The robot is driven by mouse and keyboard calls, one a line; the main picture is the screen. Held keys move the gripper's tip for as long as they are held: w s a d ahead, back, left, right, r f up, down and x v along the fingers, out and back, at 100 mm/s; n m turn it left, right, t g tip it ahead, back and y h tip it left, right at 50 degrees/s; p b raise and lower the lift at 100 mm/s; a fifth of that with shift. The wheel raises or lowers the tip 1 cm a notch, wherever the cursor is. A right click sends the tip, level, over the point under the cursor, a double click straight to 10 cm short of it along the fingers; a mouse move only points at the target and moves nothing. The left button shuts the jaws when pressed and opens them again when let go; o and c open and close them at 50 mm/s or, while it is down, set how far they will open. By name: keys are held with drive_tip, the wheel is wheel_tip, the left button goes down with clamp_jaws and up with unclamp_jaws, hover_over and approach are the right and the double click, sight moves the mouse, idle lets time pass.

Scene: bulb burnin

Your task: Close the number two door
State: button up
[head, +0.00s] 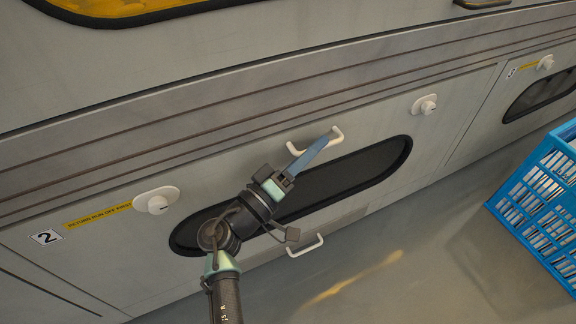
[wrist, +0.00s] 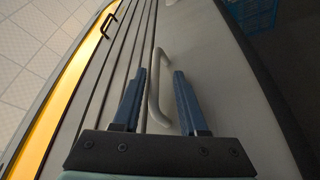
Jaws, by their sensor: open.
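The number two door (head: 385,180) is a wide grey panel with a dark oval window (head: 345,175), marked by a "2" label (head: 46,237) at its left. It looks flush or nearly flush with the grey front; I cannot tell whether a gap is left. A white upper handle (head: 334,134) and a lower handle (head: 306,246) sit on it. My gripper (head: 322,142) is at the upper handle. In the wrist view my gripper (wrist: 159,73) is open, with the handle (wrist: 155,90) between its blue fingers, not clamped. My arm hides part of the window.
White round knobs sit left (head: 156,200) and right (head: 425,105) of the door's window. A yellow label (head: 98,214) is beside the "2". A blue crate (head: 545,190) stands on the floor at right, near another door (head: 530,95). The floor (head: 400,265) before the door is clear.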

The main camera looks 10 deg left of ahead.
drive_tip(key=p+v, duration=0.3)
drive_tip(key=v, duration=0.8)
drive_tip(key=shift+s+a+r, duration=0.15)
drive_tip(key=shift+s+r, duration=0.05)
